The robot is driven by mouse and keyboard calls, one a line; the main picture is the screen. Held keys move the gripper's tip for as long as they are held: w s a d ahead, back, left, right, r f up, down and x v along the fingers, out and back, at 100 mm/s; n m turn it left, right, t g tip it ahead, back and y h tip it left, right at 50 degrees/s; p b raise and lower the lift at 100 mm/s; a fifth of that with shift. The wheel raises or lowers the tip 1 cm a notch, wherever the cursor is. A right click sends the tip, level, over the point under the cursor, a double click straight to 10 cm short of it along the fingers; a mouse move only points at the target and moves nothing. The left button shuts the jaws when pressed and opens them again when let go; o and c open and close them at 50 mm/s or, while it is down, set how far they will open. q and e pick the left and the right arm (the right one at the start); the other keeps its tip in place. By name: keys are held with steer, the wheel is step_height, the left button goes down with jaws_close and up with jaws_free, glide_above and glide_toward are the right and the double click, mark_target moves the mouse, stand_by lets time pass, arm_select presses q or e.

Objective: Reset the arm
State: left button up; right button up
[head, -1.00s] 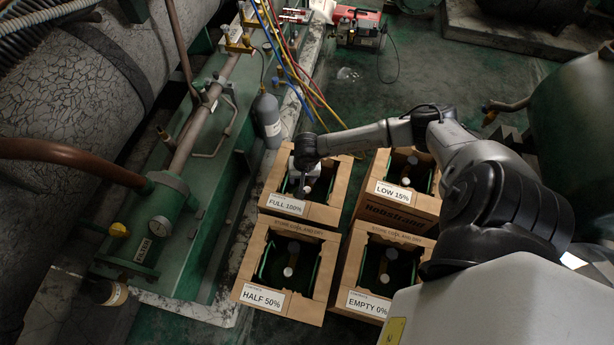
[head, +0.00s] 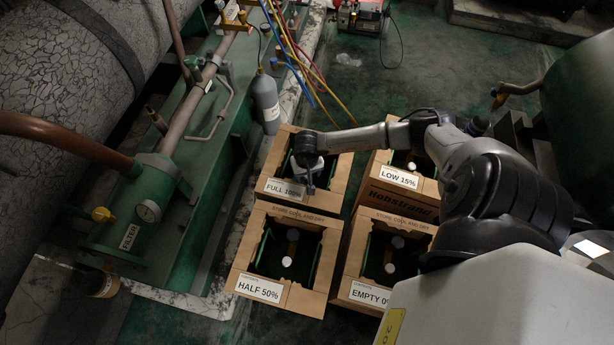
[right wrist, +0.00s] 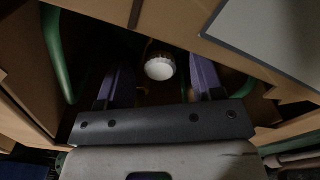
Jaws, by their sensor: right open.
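My right gripper (head: 309,187) hangs over the front edge of the cardboard box labelled FULL 100% (head: 272,200), and partly covers its label. In the right wrist view, the right gripper (right wrist: 162,82) has its two purple fingers apart. A round white cap (right wrist: 159,67) shows in the gap between them, inside a dark box with green bars; I cannot tell how far below the fingers it is. Nothing is seen held. My right arm (head: 365,138) reaches in from the right. My left gripper is not in view.
Boxes labelled HALF 50% (head: 240,271), LOW 15% (head: 410,205) and EMPTY 0% (head: 352,268) stand close by. A grey cylinder (head: 265,100) stands beside the green pipe frame (head: 205,150), with coloured hoses (head: 292,62) above. A red machine (head: 362,17) is at the back. Open floor lies behind the boxes.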

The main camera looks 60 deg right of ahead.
steer(key=shift+f, duration=0.15)
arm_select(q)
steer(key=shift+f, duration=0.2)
arm_select(e)
steer(key=shift+f, duration=0.1)
steer(key=c, duration=1)
